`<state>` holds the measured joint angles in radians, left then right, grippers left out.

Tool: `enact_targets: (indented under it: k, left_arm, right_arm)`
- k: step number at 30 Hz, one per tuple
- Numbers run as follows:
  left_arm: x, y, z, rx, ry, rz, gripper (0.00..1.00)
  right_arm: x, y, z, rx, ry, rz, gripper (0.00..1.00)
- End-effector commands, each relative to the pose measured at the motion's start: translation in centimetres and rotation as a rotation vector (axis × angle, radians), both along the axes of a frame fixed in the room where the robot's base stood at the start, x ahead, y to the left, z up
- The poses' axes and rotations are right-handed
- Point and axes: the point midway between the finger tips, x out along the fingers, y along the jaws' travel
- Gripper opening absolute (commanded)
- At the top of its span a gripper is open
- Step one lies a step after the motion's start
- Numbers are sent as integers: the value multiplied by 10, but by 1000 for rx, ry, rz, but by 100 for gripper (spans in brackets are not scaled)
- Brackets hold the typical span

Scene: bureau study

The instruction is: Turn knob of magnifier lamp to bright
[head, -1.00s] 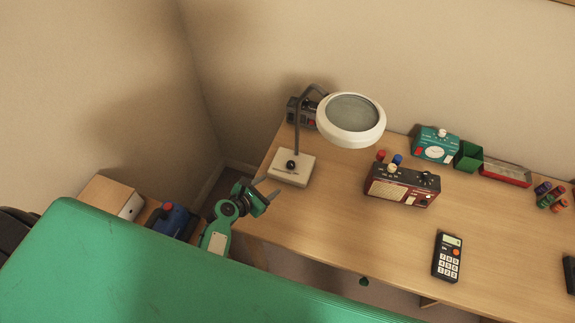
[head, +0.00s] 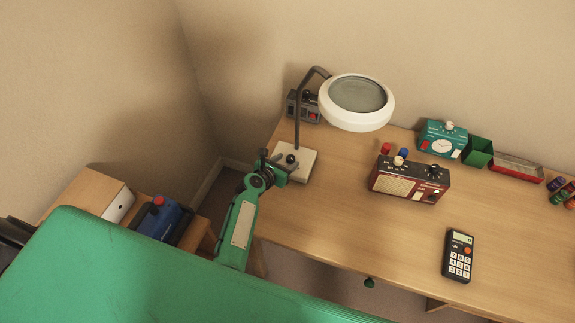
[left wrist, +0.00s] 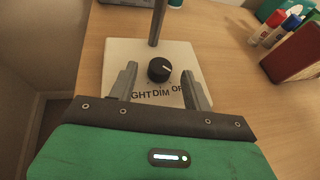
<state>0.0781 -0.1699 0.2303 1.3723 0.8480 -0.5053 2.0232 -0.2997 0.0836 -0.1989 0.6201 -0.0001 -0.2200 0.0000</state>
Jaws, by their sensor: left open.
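The magnifier lamp stands at the back left of the desk, with a white ring head (head: 357,102) on a grey arm and a square cream base (head: 305,170). Its black knob (head: 291,159) sits on the base and also shows in the left wrist view (left wrist: 159,69). A pale pointer line on the knob points to the upper right. The lettering in front of it reads "GHT", "DIM" and "OF", partly covered by my fingers. My left gripper (head: 280,164) is open, its fingertips (left wrist: 160,82) one on each side of the knob, apart from it. My right gripper is out of view.
A dark box with a red switch (head: 305,108) stands behind the lamp arm. A red radio (head: 409,180), a teal timer (head: 442,139), a green bin (head: 478,152) and a calculator (head: 459,254) are to the right. The front middle of the desk is clear.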

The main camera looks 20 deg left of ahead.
Motion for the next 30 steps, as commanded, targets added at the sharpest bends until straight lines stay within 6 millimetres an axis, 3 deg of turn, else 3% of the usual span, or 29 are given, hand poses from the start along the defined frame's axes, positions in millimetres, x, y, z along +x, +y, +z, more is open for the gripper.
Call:
enact_targets:
  k: [6, 15, 22, 30]
  left_arm:
    - [13, -4, -6, 1, 0, 0, 50]
    - [14, -4, -6, 1, 0, 0, 50]
    - [14, -4, -6, 1, 0, 0, 6]
    - [14, -3, -6, 1, 0, -19, 5]
  right_arm:
    - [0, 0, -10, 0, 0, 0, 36]
    - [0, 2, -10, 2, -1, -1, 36]
    - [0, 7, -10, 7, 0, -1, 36]
    - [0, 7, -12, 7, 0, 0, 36]
